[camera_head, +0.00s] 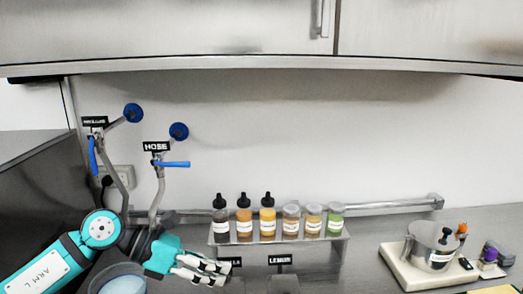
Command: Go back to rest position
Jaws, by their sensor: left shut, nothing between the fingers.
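My left gripper (206,271) reaches in from the lower left, on a teal arm marked "ARM L". Its pale fingers point right and are shut with nothing between them. It is beside the front left corner of a metal bottle rack (280,238), close in the picture; I cannot tell if they touch. My right gripper is not in view.
The rack holds several bottles and jars (268,217). Taps with a HOSE label (157,147) stand at the back left. A round container (120,275) is by my left arm. A metal pot (430,240) stands on a white base (403,271) at right. Steel cabinets (170,28) hang above.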

